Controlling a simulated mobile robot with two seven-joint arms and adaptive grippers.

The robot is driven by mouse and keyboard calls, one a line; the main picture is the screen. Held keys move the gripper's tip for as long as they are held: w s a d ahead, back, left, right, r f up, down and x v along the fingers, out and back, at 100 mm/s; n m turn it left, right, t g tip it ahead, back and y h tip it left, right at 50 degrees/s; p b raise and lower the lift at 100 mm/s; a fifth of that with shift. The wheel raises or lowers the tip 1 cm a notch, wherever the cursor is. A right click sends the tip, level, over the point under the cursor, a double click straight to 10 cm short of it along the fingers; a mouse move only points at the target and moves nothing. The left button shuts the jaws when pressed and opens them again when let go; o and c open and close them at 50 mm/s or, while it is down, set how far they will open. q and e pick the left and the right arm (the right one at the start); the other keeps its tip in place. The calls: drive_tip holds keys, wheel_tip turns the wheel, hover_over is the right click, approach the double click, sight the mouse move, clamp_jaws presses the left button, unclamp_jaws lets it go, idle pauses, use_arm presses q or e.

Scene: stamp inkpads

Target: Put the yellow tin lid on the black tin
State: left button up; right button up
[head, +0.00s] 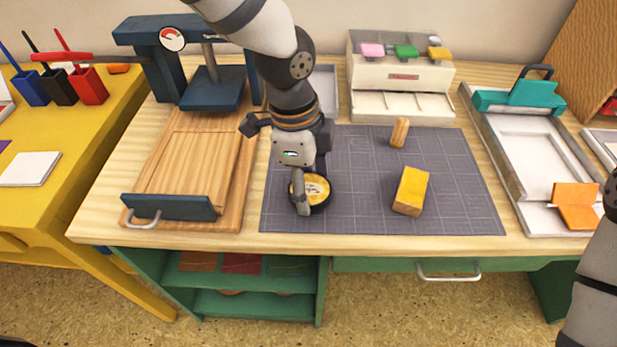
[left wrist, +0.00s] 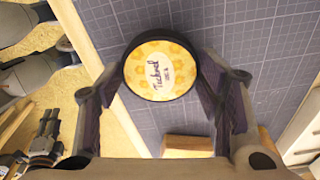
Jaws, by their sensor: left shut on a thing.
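I cannot tell whether the lid is fully seated. My left gripper (head: 311,188) comes down from above, with one finger on each side of the round piece, shut on it. In the left wrist view, what looks like my right gripper (left wrist: 45,135) shows at the lower left, away from the tin; its jaw state is unclear.
A yellow-topped wooden block (head: 411,190) and a small wooden peg (head: 399,132) stand on the grey mat (head: 460,205) right of the tin. A wooden press (head: 185,165) is to the left, a white-and-teal tray (head: 525,150) to the right. The mat's right part is clear.

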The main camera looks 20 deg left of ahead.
use_arm(q)
drive_tip(key=shift+f, duration=0.25)
drive_tip(key=o, duration=1)
drive_tip(key=shift+o, duration=0.2)
wheel_tip(320, 180, up, 12)
drive_tip(key=a, duration=0.1)
drive_tip(key=shift+a, duration=0.2)
drive_tip(key=shift+s+f, duration=0.1)
drive_tip(key=shift+s, duration=0.05)
